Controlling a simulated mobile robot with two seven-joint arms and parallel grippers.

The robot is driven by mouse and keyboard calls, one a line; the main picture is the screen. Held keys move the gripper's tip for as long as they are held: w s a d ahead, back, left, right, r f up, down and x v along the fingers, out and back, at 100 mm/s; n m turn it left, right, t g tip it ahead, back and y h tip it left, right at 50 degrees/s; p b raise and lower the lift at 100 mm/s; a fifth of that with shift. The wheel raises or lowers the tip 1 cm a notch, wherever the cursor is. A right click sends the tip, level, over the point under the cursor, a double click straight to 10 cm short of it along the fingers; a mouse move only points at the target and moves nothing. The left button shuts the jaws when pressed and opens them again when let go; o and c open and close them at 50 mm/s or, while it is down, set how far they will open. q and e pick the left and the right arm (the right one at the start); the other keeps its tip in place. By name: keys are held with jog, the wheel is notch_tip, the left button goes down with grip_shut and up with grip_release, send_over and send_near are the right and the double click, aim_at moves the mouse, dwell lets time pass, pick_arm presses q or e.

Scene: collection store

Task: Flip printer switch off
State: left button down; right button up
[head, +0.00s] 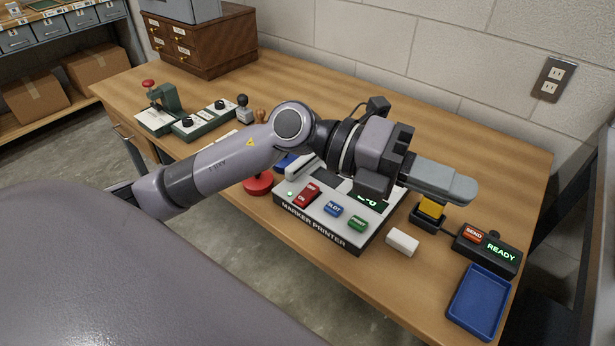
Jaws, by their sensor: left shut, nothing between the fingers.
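The marker printer (283,212) is a pale-topped box with a dark front on the wooden table. Its red rocker switch (306,194) is at the left of the top, with "ON" readable on its lower part. A small green lamp (290,194) glows beside the switch. A blue "SLOT" button (333,208) and a green "PRINT" button (358,224) are to its right. My left gripper (458,187) is shut and empty, above and right of the printer, its fingers pointing right. It is apart from the switch. My left wrist hides part of the printer's back and its green-lit display.
A yellow button (432,207) on a dark base, a white block (402,242), a black box with a red "SEND" button and green "READY" display (501,252), and a blue tray (478,301) are on the right.

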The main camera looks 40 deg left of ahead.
pick_arm(q)
jog(key=w+a+f+m+g+y, duration=0.1)
jog(key=w+a+f+y, duration=0.1)
jog(key=a+f+y, duration=0.25)
jog(key=n+y, duration=0.3)
jog(key=y, duration=0.9)
send_over(310, 187)
jog(key=s, duration=0.3)
jog(key=f, duration=0.1)
jog(key=shift+s+a+f+t, duration=0.1)
jog(key=shift+s+a+t, duration=0.15)
jog(key=shift+t, duration=0.15)
jog(key=shift+m, duration=0.3)
jog(key=w+f, duration=0.1)
jog(key=f, duration=0.8)
jog(key=w+f, duration=0.1)
jog(key=f, duration=0.3)
jog(key=shift+w+d+f, duration=0.2)
jog(key=shift+w+f, duration=0.15)
jog(key=shift+f, duration=0.05)
